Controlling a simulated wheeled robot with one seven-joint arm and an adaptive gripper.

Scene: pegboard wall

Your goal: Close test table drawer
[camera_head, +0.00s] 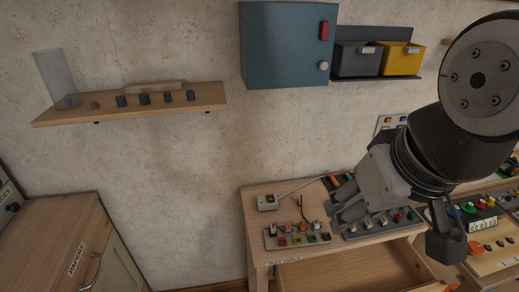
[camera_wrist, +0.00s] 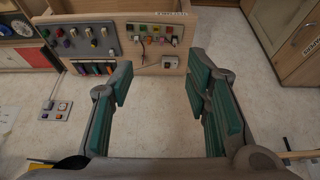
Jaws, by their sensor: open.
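The wooden test table (camera_head: 262,215) stands at the lower middle of the head view, with its label on the front edge. Its drawer (camera_head: 350,275) is pulled out, and its inside shows below the tabletop; the front is cut off by the frame. In the wrist view the table (camera_wrist: 200,22) appears upside down at the top, and only a little of the drawer area shows there. My gripper (camera_head: 347,205) is above the tabletop, pointing left, apart from the drawer. In the wrist view my gripper (camera_wrist: 158,85) has its green-padded fingers wide apart with nothing between them.
A wooden cabinet (camera_head: 45,240) stands left. A shelf (camera_head: 140,104), a blue cabinet (camera_head: 285,45) and bins (camera_head: 400,58) hang on the wall. Another panelled table (camera_head: 495,260) is at right.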

